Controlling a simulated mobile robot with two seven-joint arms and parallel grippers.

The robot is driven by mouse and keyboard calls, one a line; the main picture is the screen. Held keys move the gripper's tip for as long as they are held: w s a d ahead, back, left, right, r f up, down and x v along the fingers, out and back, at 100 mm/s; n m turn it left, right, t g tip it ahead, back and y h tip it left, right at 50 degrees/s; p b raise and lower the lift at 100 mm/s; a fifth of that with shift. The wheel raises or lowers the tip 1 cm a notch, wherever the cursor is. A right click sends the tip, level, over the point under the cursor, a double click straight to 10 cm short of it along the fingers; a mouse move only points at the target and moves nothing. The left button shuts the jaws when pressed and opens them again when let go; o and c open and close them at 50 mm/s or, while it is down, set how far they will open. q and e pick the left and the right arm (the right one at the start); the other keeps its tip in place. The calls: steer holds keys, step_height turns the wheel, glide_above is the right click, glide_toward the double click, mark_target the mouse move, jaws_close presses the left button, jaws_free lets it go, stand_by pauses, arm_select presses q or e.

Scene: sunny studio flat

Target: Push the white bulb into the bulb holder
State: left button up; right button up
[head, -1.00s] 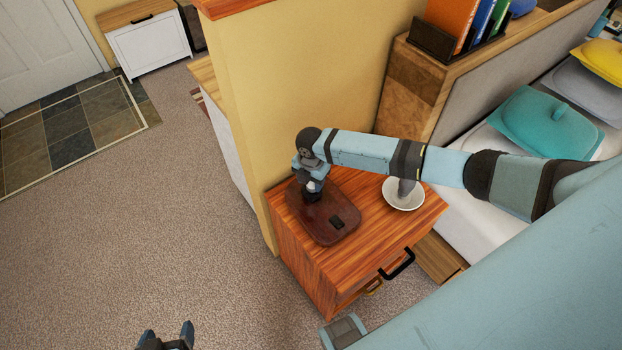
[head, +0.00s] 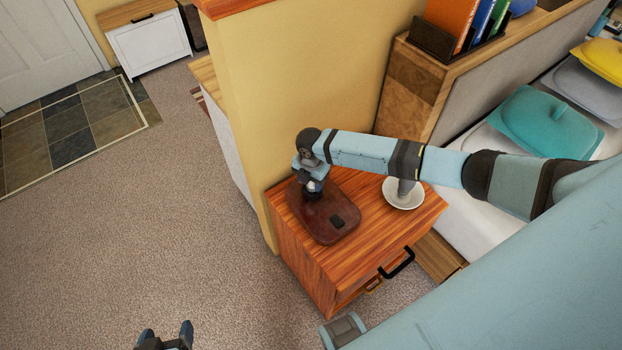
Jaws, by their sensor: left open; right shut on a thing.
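A dark reddish-brown base (head: 326,222) with a small black block on it lies on the wooden bedside cabinet. My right gripper (head: 312,188) points down over the far left part of this base. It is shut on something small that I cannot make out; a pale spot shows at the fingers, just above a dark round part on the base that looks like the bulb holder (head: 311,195). Whether the bulb touches the holder is hidden by the gripper. My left gripper (head: 166,338) is open and empty, low over the carpet at the bottom edge.
A white dish (head: 403,197) with a grey upright piece stands right of the base, beneath my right arm. A yellow wall (head: 300,80) rises close behind the cabinet (head: 310,262). A bed with cushions (head: 545,120) is at right. The carpet at left is clear.

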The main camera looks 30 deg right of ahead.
steer(key=shift+s+f, duration=0.15)
steer(key=shift+f, duration=0.05)
steer(key=o, duration=1.4)
